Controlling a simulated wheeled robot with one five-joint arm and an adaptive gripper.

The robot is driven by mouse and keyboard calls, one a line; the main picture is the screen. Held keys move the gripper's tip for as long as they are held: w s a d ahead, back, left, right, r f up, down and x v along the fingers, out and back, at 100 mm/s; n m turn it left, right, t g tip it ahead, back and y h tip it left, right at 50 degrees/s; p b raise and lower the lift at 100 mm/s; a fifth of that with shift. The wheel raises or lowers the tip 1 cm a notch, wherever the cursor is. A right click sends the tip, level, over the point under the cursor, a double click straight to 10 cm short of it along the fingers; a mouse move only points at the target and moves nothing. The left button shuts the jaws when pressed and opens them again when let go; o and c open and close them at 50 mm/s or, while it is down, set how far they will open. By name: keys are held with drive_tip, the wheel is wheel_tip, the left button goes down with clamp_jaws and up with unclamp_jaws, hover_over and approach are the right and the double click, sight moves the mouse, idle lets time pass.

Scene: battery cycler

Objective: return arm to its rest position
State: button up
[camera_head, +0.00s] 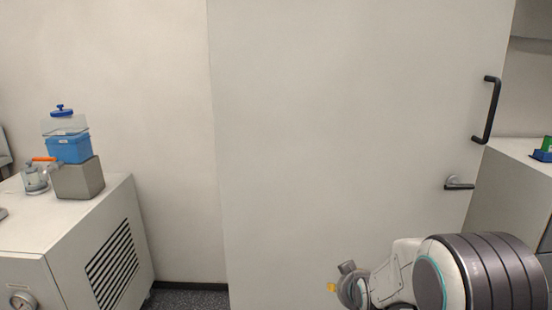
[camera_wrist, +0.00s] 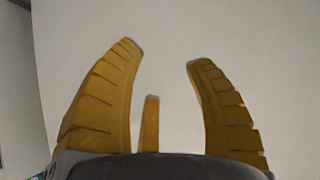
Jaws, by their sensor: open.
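My gripper (camera_wrist: 165,60) shows in the wrist view with its yellow ribbed fingers spread apart. Nothing is between them; a plain pale surface fills the view behind. In the head view my arm is at the lower right, bent in front of a large white door (camera_head: 340,140). A small yellow tip of my gripper (camera_head: 332,287) shows at the arm's left end; the rest of the gripper is hidden there. I cannot tell how far the fingers are from the pale surface.
The door has a black pull handle (camera_head: 489,110) and a grey lever (camera_head: 458,184). A white cabinet (camera_head: 60,235) with a vent stands at left, bearing a grey block (camera_head: 80,180), a blue container (camera_head: 70,148) and a glass vessel (camera_head: 35,179). A grey cabinet (camera_head: 508,200) stands at right.

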drive_tip(key=s+r+g+p, duration=0.3)
drive_tip(key=s+r+p, duration=0.4)
drive_tip(key=s+r, duration=0.5)
drive_tip(key=s+r+n+g+p, duration=0.1)
drive_tip(key=s+r+g+p, duration=0.2)
drive_tip(key=s+r+p, duration=0.5)
drive_tip(key=s+r, duration=0.4)
drive_tip(key=s, duration=0.7)
drive_tip(key=shift+s+r, duration=0.15)
drive_tip(key=shift+s, duration=0.15)
drive_tip(key=shift+c, duration=0.2)
